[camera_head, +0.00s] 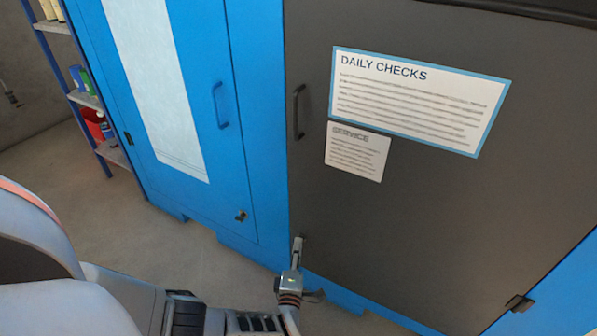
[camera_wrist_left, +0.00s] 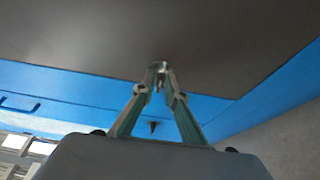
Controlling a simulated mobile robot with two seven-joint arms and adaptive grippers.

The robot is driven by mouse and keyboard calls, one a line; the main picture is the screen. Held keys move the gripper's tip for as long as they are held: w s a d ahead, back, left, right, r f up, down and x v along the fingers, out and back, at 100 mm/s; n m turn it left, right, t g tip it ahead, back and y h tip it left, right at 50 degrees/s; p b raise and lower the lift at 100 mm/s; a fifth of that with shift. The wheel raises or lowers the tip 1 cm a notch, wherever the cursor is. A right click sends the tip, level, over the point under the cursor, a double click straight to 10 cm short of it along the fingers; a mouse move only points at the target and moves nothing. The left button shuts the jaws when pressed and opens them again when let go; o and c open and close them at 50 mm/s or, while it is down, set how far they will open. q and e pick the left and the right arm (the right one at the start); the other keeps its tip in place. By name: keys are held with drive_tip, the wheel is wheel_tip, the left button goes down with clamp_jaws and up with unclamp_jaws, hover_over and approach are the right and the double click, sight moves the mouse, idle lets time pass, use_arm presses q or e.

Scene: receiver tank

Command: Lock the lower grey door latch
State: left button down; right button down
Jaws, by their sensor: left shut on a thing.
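The grey door (camera_head: 430,170) fills the right of the head view and the top of the wrist view (camera_wrist_left: 150,40). My left gripper (camera_head: 297,248) is at its lower left edge. The fingers are shut on the small lower latch, which is mostly hidden behind the fingertips in the head view. In the left wrist view the fingertips (camera_wrist_left: 160,76) meet at the small metallic latch (camera_wrist_left: 161,66) on the door's surface. The latch's exact angle cannot be told. My right gripper is not in view.
The grey door carries a dark handle (camera_head: 298,112), a DAILY CHECKS sheet (camera_head: 415,100) and a smaller notice (camera_head: 357,152). A blue door (camera_head: 215,50) with its own latch (camera_head: 241,215) is to the left. Shelves (camera_head: 85,98) stand far left. Floor (camera_head: 140,225) is clear.

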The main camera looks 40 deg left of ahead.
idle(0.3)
use_arm(q)
drive_tip(key=c, duration=2.2)
unclamp_jaws()
drive_tip(key=v, duration=1.2)
